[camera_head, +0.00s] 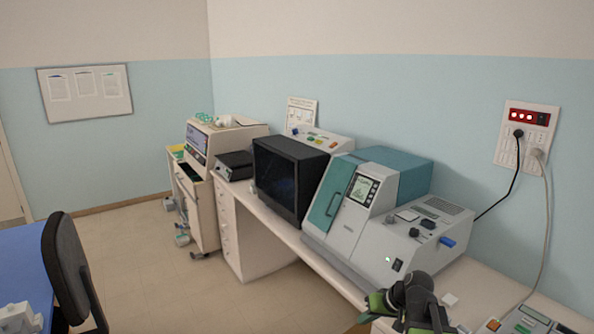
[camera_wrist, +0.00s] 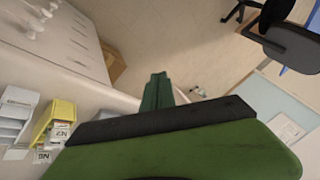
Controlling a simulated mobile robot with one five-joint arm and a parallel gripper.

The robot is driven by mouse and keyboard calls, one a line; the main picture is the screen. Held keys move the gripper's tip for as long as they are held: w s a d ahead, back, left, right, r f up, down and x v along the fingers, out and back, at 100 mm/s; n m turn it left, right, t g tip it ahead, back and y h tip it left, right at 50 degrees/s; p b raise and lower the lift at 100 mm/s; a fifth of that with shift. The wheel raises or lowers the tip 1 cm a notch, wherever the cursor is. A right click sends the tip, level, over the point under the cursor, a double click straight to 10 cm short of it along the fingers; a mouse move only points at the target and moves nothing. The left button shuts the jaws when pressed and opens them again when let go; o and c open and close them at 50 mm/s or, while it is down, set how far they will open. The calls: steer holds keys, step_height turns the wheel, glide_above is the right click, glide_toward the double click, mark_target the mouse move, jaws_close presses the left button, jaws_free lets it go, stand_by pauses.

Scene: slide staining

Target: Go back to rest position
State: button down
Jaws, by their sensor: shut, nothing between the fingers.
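My gripper (camera_wrist: 158,92) shows in the wrist view, with its dark green fingers together and nothing between them. The wrist view looks past it onto the beige floor, and the fingertips touch nothing there. In the head view, my dark arm (camera_head: 415,300) with green parts stands at the bottom, in front of the grey-white machine (camera_head: 385,245) on the bench.
A black-fronted box (camera_head: 285,180) and a teal-lidded machine stand along the bench. A chair (camera_head: 68,265) and blue table (camera_head: 22,260) are at left. Open floor (camera_head: 150,270) lies between. Yellow and white bins (camera_wrist: 60,115) are left in the wrist view.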

steer(key=s+a+f+n+g+h+b, duration=0.15)
steer(key=s+a+f, duration=0.3)
steer(key=a, duration=0.55)
steer(key=s+d+f+m+g+h, duration=0.2)
steer(key=s+d+g+h, duration=0.1)
steer(key=s, duration=0.2)
steer(key=shift+s+d, duration=0.15)
steer(key=shift+s, duration=0.25)
steer(key=shift+f, duration=0.1)
